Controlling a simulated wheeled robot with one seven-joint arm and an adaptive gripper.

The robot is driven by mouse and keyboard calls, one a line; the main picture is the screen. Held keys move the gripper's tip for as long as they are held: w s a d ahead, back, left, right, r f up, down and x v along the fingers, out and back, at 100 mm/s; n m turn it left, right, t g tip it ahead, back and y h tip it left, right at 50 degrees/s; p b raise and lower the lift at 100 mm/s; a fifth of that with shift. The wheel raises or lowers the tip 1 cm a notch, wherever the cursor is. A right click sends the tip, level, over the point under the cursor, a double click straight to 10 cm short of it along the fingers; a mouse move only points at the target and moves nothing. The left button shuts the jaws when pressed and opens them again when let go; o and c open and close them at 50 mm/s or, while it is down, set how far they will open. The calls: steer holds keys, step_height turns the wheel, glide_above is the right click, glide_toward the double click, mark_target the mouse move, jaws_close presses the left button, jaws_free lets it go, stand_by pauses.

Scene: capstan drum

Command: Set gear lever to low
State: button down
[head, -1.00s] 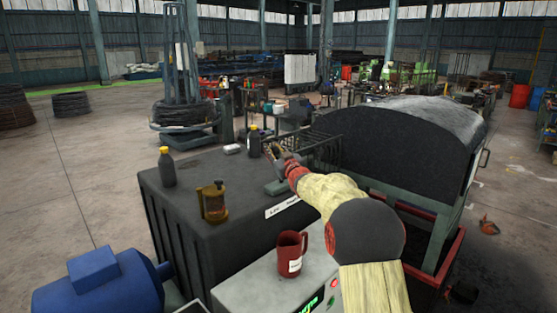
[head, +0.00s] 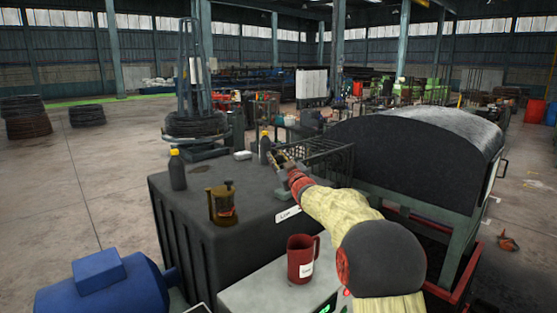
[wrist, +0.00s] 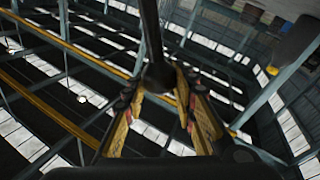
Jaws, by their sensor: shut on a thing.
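My gripper (head: 281,158) reaches over the far right part of a dark gearbox housing (head: 180,215). In the wrist view my gripper (wrist: 165,82) has its two yellow-sided fingers closed around a dark gear lever (wrist: 150,35). The lever runs from the top of that picture down between the fingertips. In the head view the lever is mostly hidden by my gripper and arm. A white label (head: 287,214) reading "Low" is on the housing's front edge, partly covered by my arm.
On the housing stand an amber oiler (head: 222,205), a dark bottle with a yellow cap (head: 178,172), another such bottle (head: 265,150) near my gripper, and a small white item (head: 242,155). A red mug (head: 301,260) stands in front. A large dark drum (head: 410,150) is right.

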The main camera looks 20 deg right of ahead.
steer(key=shift+f, duration=0.5)
steer(key=c, duration=1.8)
jaws_free()
steer(key=shift+a, duration=0.1)
steer(key=o, duration=0.3)
steer(key=shift+r, duration=0.1)
steer(key=shift+r, duration=0.2)
steer(key=shift+s, duration=0.1)
steer(key=s, duration=0.4)
steer(key=s+f, duration=0.1)
steer(key=s, duration=0.6)
steer(key=shift+s+a+f, duration=0.15)
steer(key=shift+s+f, duration=0.25)
